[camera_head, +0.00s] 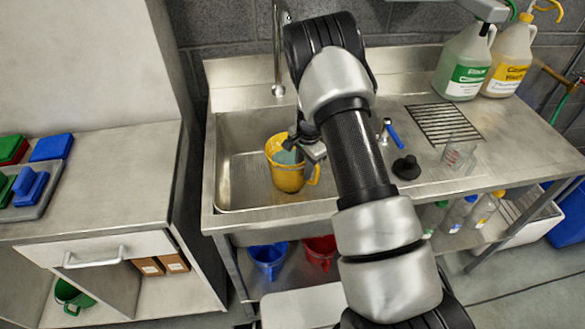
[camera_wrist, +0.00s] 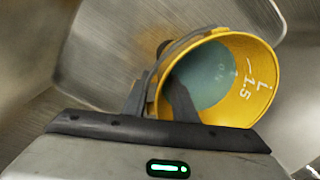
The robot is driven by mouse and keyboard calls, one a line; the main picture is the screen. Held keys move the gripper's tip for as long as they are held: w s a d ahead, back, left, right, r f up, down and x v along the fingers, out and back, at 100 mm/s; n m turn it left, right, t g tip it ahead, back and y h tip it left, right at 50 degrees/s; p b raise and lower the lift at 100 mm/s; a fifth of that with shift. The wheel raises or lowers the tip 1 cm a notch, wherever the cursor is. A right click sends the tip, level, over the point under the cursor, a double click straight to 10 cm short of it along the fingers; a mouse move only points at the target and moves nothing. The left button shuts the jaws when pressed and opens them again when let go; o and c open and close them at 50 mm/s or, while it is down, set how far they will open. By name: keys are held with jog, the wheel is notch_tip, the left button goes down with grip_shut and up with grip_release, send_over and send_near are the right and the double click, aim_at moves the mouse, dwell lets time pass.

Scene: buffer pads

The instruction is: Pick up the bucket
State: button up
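A yellow bucket (camera_head: 288,172) with a side handle stands in the sink basin in the head view. My gripper (camera_head: 301,149) is at the bucket's rim; in the wrist view my gripper (camera_wrist: 158,92) straddles the wall, one finger inside the mouth and the other outside. Whether the fingers press on the wall is unclear. I cannot tell whether the bucket touches the basin floor.
The metal sink (camera_head: 232,195) walls surround the bucket. A tap (camera_head: 278,60) rises behind. A blue-handled tool (camera_head: 393,133) and black plug (camera_head: 406,167) lie right. Large bottles (camera_head: 464,65) stand at the back right. Blue (camera_head: 268,258) and red (camera_head: 319,250) buckets sit below.

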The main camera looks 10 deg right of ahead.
jog(key=shift+f, duration=0.5)
grip_shut()
dwell(1.0)
jog(key=shift+w+r, duration=0.15)
jog(key=shift+w, duration=0.05)
